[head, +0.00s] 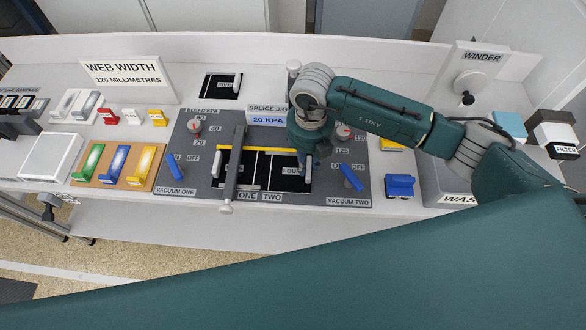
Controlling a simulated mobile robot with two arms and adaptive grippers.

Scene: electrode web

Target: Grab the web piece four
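A black web piece (287,182) lies at the right of the splice jig; its label reads "FOU", with the end hidden behind my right gripper. My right gripper (307,172) points down at the right edge of this piece, beside the label. Its fingers are small and partly hidden, so I cannot tell whether they are open, shut or touching the piece. Another black piece (221,92) lies on the white bench behind the jig, with a small label I cannot read surely. My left gripper is not in view.
The grey jig board (205,205) carries a raised bar (232,170) and blue vacuum levers (352,177) at both sides. Coloured holders (121,162) stand at the left. A blue block (400,185) and the winder (471,82) are at the right.

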